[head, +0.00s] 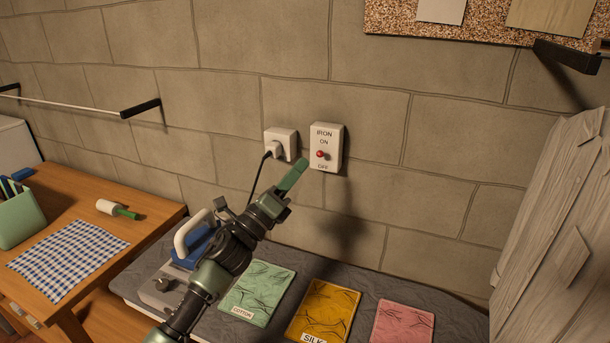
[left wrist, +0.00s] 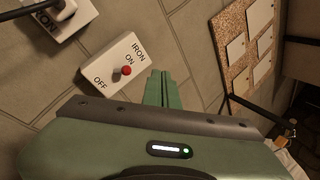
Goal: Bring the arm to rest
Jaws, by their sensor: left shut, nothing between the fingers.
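My left gripper (head: 299,168) is raised in front of the stone wall, its green fingers closed together with nothing between them. The fingertips appear just below and left of the white iron switch box (head: 333,138) in the head view; whether they touch it is unclear. In the left wrist view, the fingers (left wrist: 166,88) show to the right of the switch box (left wrist: 110,46), with a gap between. Its red-tipped lever (left wrist: 126,71) seems to lean toward ON. My right gripper is not in view.
A socket (head: 284,136) with a plugged cord is left of the switch. Below lie an iron (head: 195,238), a green cotton cloth (head: 259,285), a yellow silk cloth (head: 325,307) and a pink cloth (head: 402,322) on a grey ironing surface. A wooden table (head: 150,215) stands left.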

